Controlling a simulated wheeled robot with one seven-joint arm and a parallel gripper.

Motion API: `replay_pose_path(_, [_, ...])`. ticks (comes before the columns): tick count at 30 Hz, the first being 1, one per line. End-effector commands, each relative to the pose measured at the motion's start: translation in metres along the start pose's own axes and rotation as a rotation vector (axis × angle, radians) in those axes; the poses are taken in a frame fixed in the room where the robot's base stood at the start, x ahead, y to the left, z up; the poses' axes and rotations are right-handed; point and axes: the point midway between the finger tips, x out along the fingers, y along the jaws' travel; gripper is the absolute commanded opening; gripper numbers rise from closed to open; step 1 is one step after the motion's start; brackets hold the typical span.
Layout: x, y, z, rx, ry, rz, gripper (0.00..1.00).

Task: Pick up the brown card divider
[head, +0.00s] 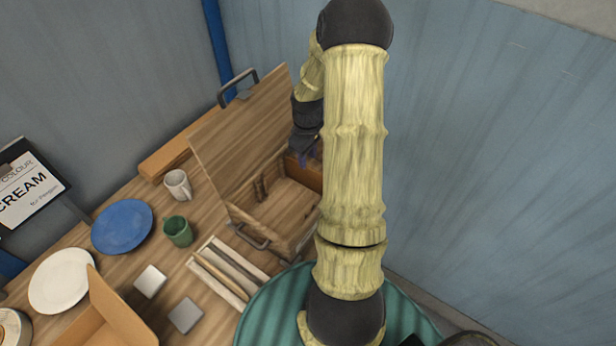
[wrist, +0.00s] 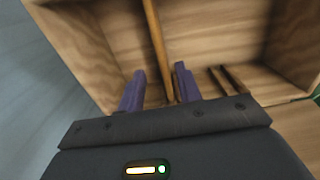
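The brown card divider (wrist: 157,45) shows in the wrist view as a thin upright edge standing inside an open wooden box (wrist: 235,25). In the head view, a brown panel (head: 310,176) that looks like the divider stands at the box's right part, partly behind my arm. My gripper (wrist: 160,69) is open, its two purple fingers on either side of the divider's near end, with a visible gap at each side. In the head view my gripper (head: 303,158) is small and partly hidden at the box's far right.
The box's raised lid (head: 235,135) stands beside my gripper. Short wooden slot strips (wrist: 225,78) sit inside the box. To the left are a blue plate (head: 122,226), a white mug (head: 178,186), a green mug (head: 177,231) and a cutlery tray (head: 228,270).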

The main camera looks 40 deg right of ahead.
Motion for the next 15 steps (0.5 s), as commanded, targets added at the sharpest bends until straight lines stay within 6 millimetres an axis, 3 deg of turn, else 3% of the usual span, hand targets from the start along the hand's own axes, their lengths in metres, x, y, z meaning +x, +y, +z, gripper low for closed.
replay_pose_path(9, [0.039, -0.004, 0.004, -0.001, -0.003, -0.003, 0.35])
replay_pose_path(15, [0.046, -0.003, 0.004, 0.000, -0.001, -0.001, 0.35])
